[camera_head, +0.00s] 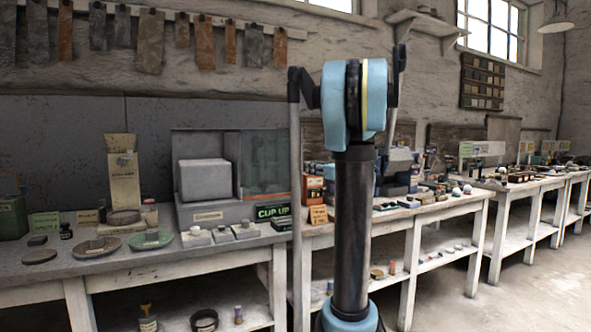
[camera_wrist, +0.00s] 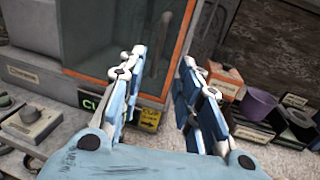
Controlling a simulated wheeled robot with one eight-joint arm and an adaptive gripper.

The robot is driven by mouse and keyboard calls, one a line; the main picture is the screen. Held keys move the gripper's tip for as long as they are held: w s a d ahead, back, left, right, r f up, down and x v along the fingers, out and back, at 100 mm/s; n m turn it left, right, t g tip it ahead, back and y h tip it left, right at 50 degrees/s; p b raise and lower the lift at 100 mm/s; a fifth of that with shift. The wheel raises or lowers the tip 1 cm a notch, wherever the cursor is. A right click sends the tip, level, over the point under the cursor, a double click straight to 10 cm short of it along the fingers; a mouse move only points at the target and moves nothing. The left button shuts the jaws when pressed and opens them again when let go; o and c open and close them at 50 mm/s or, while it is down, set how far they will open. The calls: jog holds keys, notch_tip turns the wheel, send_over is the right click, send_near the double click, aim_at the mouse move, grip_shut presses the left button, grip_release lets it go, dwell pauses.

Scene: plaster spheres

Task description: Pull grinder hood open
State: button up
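The grinder (camera_head: 205,180) stands on the left bench in the head view, a grey box machine with a greenish see-through hood (camera_head: 264,165) on its right half. In the wrist view the hood (camera_wrist: 95,35) fills the upper left, with an orange-edged frame and a dim upright bar (camera_wrist: 160,40) near its right side. My gripper (camera_wrist: 158,62) is open and empty, its two blue and white fingers spread in front of the hood's right lower edge. I cannot tell whether the left finger touches the frame. In the head view my arm hides the gripper.
A green-lettered "CUP UP" sign (camera_head: 272,211) sits below the hood. Grey blocks with knobs (camera_head: 220,233) line the bench front. Boxes and a purple cup (camera_wrist: 257,103) stand to the right of my gripper. The floor at the right is clear.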

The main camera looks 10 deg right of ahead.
aim_at(296, 176)
jog(key=x, duration=1.3)
jog(key=shift+s, duration=0.1)
grip_shut()
